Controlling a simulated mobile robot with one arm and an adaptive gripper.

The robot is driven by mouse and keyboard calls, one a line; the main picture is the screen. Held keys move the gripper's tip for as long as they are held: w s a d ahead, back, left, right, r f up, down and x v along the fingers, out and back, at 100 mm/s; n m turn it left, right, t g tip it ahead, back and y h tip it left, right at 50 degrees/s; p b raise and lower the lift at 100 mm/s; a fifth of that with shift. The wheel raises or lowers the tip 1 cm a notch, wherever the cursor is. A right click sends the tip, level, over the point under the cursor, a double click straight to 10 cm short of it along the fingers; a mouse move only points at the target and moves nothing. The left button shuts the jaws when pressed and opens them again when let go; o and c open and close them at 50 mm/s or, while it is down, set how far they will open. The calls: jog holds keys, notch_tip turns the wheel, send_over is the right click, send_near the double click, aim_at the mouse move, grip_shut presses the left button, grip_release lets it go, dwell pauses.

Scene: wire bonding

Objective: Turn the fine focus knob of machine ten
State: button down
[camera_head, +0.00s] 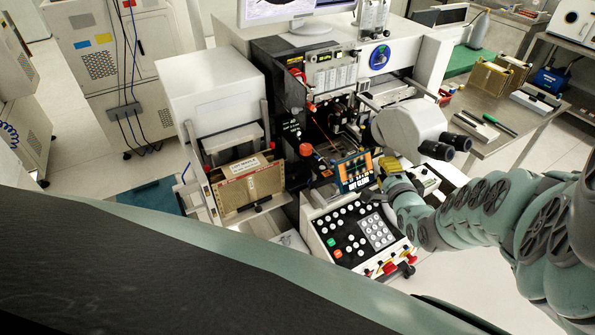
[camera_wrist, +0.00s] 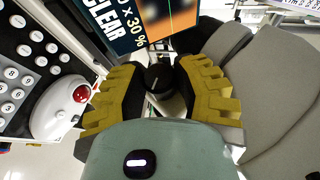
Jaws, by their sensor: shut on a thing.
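A small black knob (camera_wrist: 158,77) with a white line on its cap shows in the wrist view. It sits between the yellow-padded fingers of my gripper (camera_wrist: 161,82), which is shut on it. No label on the knob can be read, and its lower part is hidden between the fingers. In the head view my gripper (camera_head: 388,170) is at the front of the bonding machine (camera_head: 325,75), right of its small screen (camera_head: 354,171) and below the microscope head (camera_head: 408,122). The knob is hidden there. No machine number is readable.
A key panel (camera_head: 350,232) with white buttons and red-capped controls lies just left of and below my gripper. A white housing with a red ball (camera_wrist: 81,94) is close to the left finger. Grey rounded bodies (camera_wrist: 272,85) stand close on the right.

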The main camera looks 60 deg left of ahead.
jog(key=shift+s+a+r, duration=0.3)
jog(key=shift+a+r, duration=0.05)
jog(key=shift+a, duration=0.2)
jog(key=c, duration=0.9)
grip_release()
jog(key=shift+a+r, duration=0.1)
jog(key=shift+a, duration=0.05)
jog(key=shift+c, duration=0.2)
jog(key=o, duration=0.3)
jog(key=shift+w, duration=0.1)
jog(key=shift+d, duration=0.2)
jog(key=shift+w+d+f, duration=0.15)
jog(key=shift+f, duration=0.1)
jog(key=shift+s+d+f+p, duration=0.15)
jog(key=shift+s+d+p, duration=0.05)
jog(key=shift+d+p, duration=0.25)
